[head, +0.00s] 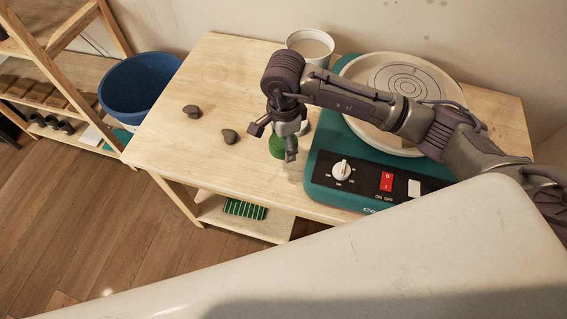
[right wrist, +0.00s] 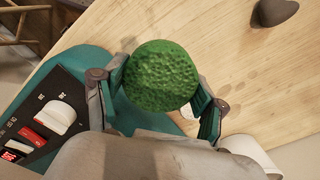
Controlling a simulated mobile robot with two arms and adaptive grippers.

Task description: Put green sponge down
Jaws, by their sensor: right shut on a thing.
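The green sponge (head: 277,146) is round and pitted. In the head view it shows partly behind my right gripper (head: 278,141), just left of the pottery wheel. In the right wrist view the sponge (right wrist: 160,76) sits between the two fingers of my right gripper (right wrist: 158,98), which is shut on it. The sponge is over or at the wooden table (head: 190,160); I cannot tell whether it touches the top. My left gripper is not in view.
A teal pottery wheel (head: 325,187) with knob and red switch stands right of the gripper. A white cup (head: 311,47) is behind. A blue bowl (head: 140,88) is beyond the table's left edge. The front left tabletop is clear.

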